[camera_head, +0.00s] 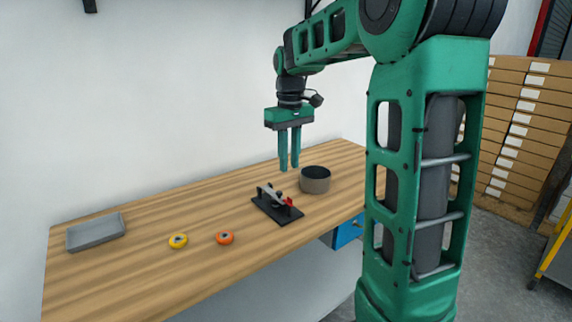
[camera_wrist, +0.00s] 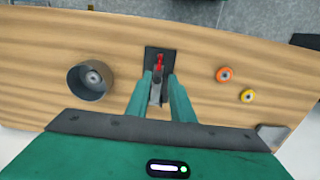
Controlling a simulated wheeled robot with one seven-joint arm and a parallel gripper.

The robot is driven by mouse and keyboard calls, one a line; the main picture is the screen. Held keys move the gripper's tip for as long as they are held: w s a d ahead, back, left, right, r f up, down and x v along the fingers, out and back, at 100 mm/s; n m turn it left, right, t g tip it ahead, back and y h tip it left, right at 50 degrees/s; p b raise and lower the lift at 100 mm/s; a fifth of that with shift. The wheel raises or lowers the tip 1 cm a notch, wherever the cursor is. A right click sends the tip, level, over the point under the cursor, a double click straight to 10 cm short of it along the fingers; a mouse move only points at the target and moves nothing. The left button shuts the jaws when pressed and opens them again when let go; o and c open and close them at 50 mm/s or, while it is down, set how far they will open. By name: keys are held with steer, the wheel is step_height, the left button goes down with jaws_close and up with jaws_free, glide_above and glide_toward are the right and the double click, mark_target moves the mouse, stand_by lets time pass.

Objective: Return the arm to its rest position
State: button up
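My gripper (camera_head: 289,160) has two green fingers and points down above the table, behind the black fixture and left of the round pot in the head view. In the wrist view, my gripper (camera_wrist: 160,100) shows its fingers apart with a gap between them and nothing held. The black fixture (camera_head: 276,207) with a red part lies below; it also shows between and beyond the fingers in the wrist view (camera_wrist: 160,55). The arm is bent over the wooden table (camera_head: 140,215).
A round dark pot (camera_head: 315,180) stands beside the fixture. An orange roll (camera_head: 225,237) and a yellow roll (camera_head: 178,241) lie on the table. A grey tray (camera_head: 95,232) sits at the far left. Stacked cardboard boxes (camera_head: 520,130) stand at right.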

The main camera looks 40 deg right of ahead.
stand_by(0.3)
steer(key=s+a+f+m, duration=0.1)
steer(key=s+f+m, duration=0.2)
steer(key=s, duration=1.1)
steer(key=s+a+f+m, duration=0.2)
steer(key=s+f, duration=0.5)
steer(key=s, duration=0.7)
steer(key=shift+s+f+m, duration=0.35)
steer(key=shift+s+m, duration=0.05)
steer(key=shift+m, duration=0.4)
